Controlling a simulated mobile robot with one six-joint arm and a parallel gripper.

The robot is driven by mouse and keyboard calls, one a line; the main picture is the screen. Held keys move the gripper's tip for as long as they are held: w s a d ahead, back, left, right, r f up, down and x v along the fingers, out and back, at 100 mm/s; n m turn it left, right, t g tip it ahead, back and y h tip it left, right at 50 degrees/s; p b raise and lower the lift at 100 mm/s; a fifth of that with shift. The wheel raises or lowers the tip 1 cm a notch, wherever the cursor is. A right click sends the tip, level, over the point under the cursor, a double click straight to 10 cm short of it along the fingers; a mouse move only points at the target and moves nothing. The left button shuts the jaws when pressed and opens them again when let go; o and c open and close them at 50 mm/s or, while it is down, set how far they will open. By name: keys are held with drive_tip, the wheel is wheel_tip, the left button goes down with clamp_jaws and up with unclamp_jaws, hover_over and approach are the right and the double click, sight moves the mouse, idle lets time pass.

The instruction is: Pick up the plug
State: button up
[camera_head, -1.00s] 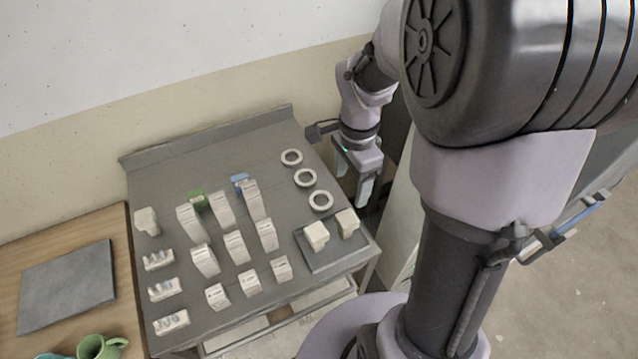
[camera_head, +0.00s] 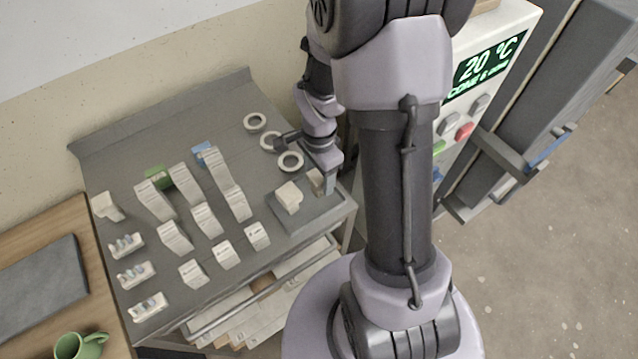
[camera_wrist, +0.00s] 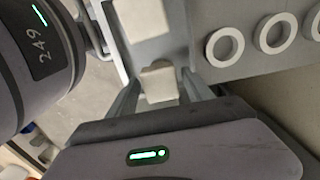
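A cream-white block, which I take for the plug (camera_head: 315,183), stands at the right of a flat grey tray (camera_head: 312,213) on the grey table. In the wrist view the plug (camera_wrist: 159,82) is between the two fingers of my gripper (camera_wrist: 160,95). The fingers look apart, with narrow gaps on both sides of it. In the head view my gripper (camera_head: 323,183) is low over the tray and partly hides the plug. A second, similar white block (camera_head: 289,197) stands just left of it on the tray.
Three white rings (camera_head: 290,161) lie on the table (camera_head: 110,165) behind the tray. Several rows of pale labelled pieces (camera_head: 206,220) stand to the left.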

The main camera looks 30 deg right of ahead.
clamp_jaws()
